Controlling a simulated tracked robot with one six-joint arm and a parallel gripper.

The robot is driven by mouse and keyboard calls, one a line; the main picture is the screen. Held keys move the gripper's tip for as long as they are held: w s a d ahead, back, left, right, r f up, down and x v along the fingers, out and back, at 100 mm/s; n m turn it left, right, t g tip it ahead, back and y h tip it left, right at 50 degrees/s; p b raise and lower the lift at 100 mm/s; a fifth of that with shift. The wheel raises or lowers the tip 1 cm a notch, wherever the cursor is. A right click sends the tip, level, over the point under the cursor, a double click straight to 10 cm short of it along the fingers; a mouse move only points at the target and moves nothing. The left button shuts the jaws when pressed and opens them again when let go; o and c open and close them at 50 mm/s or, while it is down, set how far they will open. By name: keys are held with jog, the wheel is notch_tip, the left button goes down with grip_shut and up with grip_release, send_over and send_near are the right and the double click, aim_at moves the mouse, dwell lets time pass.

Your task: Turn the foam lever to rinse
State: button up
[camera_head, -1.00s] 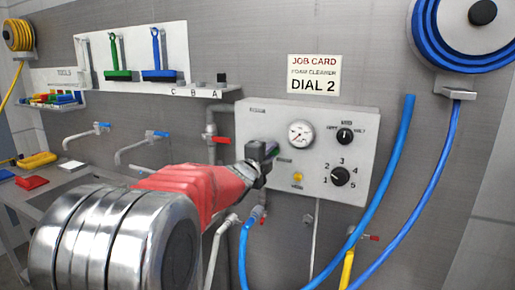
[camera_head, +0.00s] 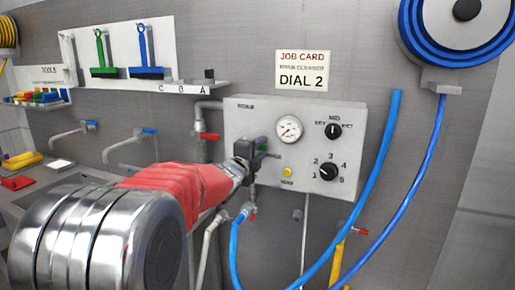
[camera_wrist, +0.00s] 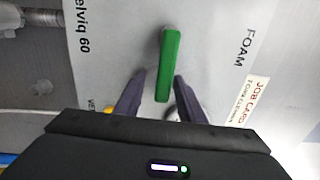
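The foam lever is a green bar (camera_wrist: 169,65) on the pale panel in the wrist view, beside the word FOAM. My gripper (camera_wrist: 157,98) is open. Its two dark fingers stand one on each side of the lever's lower end, with a gap on both sides. In the head view my gripper (camera_head: 258,150) is at the left part of the grey control panel (camera_head: 240,110), left of and below the gauge (camera_head: 288,129). There the gripper mostly hides the lever.
The panel also holds a small upper knob (camera_head: 333,131), a numbered dial (camera_head: 328,172) and a yellow button (camera_head: 287,172). A job card (camera_head: 303,70) reading DIAL 2 hangs above. Blue hoses (camera_head: 378,170) hang at the right. A red-handled valve (camera_head: 208,136) is just left of the panel.

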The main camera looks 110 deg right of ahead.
jog(key=shift+r, duration=0.1)
jog(key=shift+w+a, duration=0.25)
jog(key=shift+w, duration=0.1)
jog(key=v, duration=1.3)
dwell(0.6)
